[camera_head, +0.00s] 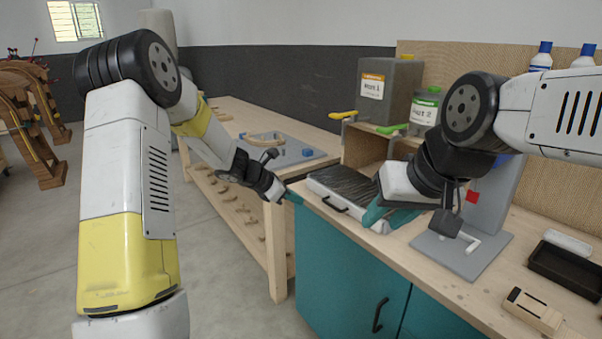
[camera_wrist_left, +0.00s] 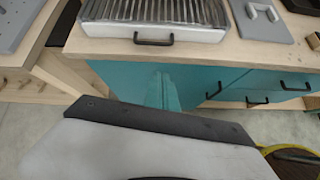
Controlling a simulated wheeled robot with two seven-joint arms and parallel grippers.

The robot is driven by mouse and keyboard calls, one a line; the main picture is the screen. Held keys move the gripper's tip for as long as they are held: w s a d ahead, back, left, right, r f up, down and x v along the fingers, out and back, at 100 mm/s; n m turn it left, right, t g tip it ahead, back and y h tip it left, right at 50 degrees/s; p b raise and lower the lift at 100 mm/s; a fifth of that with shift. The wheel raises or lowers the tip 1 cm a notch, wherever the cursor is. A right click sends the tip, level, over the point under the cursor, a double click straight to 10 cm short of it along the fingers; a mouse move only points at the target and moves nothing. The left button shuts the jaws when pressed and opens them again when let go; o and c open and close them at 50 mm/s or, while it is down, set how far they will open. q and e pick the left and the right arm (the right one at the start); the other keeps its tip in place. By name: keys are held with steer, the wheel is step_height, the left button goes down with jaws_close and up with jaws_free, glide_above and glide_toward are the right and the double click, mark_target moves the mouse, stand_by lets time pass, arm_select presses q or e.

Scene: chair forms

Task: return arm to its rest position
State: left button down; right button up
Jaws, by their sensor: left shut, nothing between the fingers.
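My left gripper (camera_head: 294,197) hangs in front of the workbench's left front corner, its teal fingers together and empty. In the left wrist view its shut fingers (camera_wrist_left: 165,92) are seen against the teal cabinet front, apart from the things on the bench. My left arm reaches in from the left, bent at a high elbow. My right gripper (camera_head: 388,214) is over the bench beside the ridged black-and-white tray (camera_head: 342,186). Its teal fingers look spread apart, with nothing clearly held; the wrist partly hides them.
The wooden bench top (camera_head: 445,288) stands on teal cabinets (camera_head: 345,262) with dark handles. A grey plate (camera_head: 480,258) with a white handle-shaped piece, a black tray (camera_head: 567,266) and grey containers (camera_head: 388,88) are on the right. A second wooden bench (camera_head: 250,115) stands behind.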

arm_select(q)
steer(key=s+a+r+m+y, duration=0.2)
steer(key=s+a+r+m, duration=0.1)
steer(key=s+r+m, duration=1.1)
steer(key=s+a+r+m+y, duration=0.1)
steer(key=s+a+m, duration=0.3)
steer(key=s, duration=0.6)
steer(key=s+a+r+m+y, duration=0.1)
steer(key=s+a+m+y, duration=0.2)
steer(key=s, duration=0.8)
steer(key=a+m, duration=0.2)
steer(key=shift+a+r+m, duration=0.3)
steer(key=shift+a+r, duration=0.1)
